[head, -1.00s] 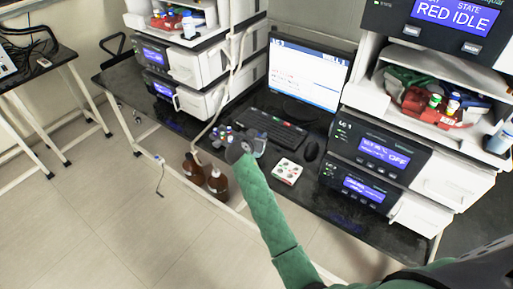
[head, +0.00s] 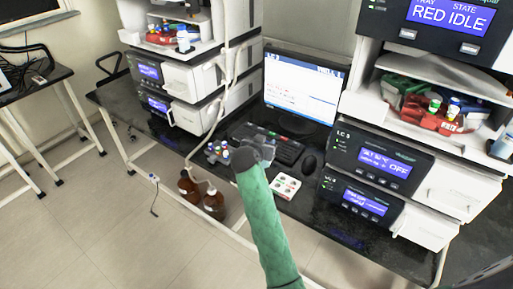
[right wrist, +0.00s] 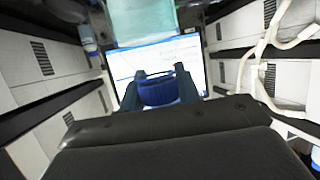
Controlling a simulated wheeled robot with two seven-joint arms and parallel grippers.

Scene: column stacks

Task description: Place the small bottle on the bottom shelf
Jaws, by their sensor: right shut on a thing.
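My right gripper (head: 258,150), on the green-sleeved arm, is over the bench in front of the keyboard in the head view. In the right wrist view the gripper (right wrist: 160,90) is shut on a small bottle, of which the blue cap (right wrist: 158,92) shows between the fingers. The rest of the bottle is hidden. In the head view I cannot make the held bottle out clearly. An open shelf (head: 378,112) with red and green racks is in the right stack, above the LC units. I cannot tell which shelf is the bottom one. My left gripper is not in view.
A monitor (head: 300,85) and mouse (head: 309,161) stand between the two stacks. Several small vials (head: 217,151) and a white tray (head: 285,185) are on the bench. Brown bottles (head: 213,203) stand below. A blue-capped bottle (head: 503,144) stands at the far right.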

